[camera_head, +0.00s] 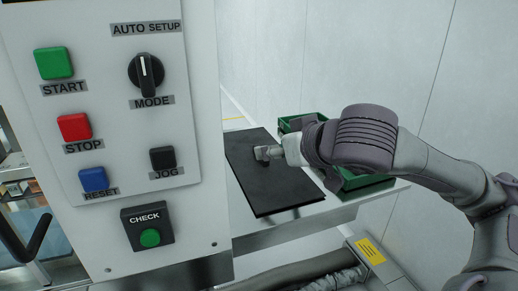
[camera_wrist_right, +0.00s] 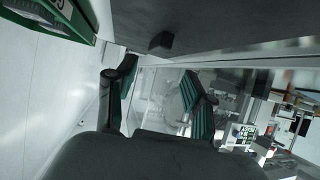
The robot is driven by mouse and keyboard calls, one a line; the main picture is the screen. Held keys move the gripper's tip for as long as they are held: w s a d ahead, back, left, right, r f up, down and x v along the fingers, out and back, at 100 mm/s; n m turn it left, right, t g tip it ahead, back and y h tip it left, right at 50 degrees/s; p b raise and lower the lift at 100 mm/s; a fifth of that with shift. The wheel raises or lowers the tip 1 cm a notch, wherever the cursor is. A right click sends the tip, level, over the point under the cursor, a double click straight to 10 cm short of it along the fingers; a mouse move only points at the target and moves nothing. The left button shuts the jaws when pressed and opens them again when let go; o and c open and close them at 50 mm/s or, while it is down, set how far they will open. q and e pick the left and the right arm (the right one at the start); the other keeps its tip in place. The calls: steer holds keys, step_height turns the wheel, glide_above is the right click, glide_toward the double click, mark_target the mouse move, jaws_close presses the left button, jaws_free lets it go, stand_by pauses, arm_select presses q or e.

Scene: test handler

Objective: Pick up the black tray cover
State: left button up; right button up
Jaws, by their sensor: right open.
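The black tray cover (camera_head: 277,195) is a flat dark plate lying on a light metal ledge. In the right wrist view, its dark surface (camera_wrist_right: 205,22) fills the top, with a small black block (camera_wrist_right: 160,42), perhaps its handle, near the edge. My right gripper (camera_head: 268,153) reaches in from the right over the cover. In the wrist view, its two green-padded fingers (camera_wrist_right: 158,72) are spread apart with nothing between them. The block appears beyond the fingertips; I cannot tell the exact gap. My left gripper is not in view.
A green crate (camera_head: 360,183) stands right of the cover, partly behind my right arm; its edge also shows in the wrist view (camera_wrist_right: 62,20). A control panel (camera_head: 110,130) with buttons and a knob stands left. A pale wall (camera_head: 390,60) is behind.

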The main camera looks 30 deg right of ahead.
steer(key=shift+w+p, duration=0.5)
steer(key=shift+p, duration=0.4)
steer(key=shift+w+f, duration=0.1)
steer(key=shift+f, duration=0.25)
steer(key=p+x, duration=0.1)
steer(key=x, duration=0.4)
steer(key=shift+w+d+f+p, duration=0.1)
steer(key=shift+d+f+p, duration=0.15)
steer(key=shift+p, duration=0.1)
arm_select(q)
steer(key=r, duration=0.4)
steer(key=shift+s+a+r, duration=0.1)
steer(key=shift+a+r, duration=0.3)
arm_select(e)
jaws_close()
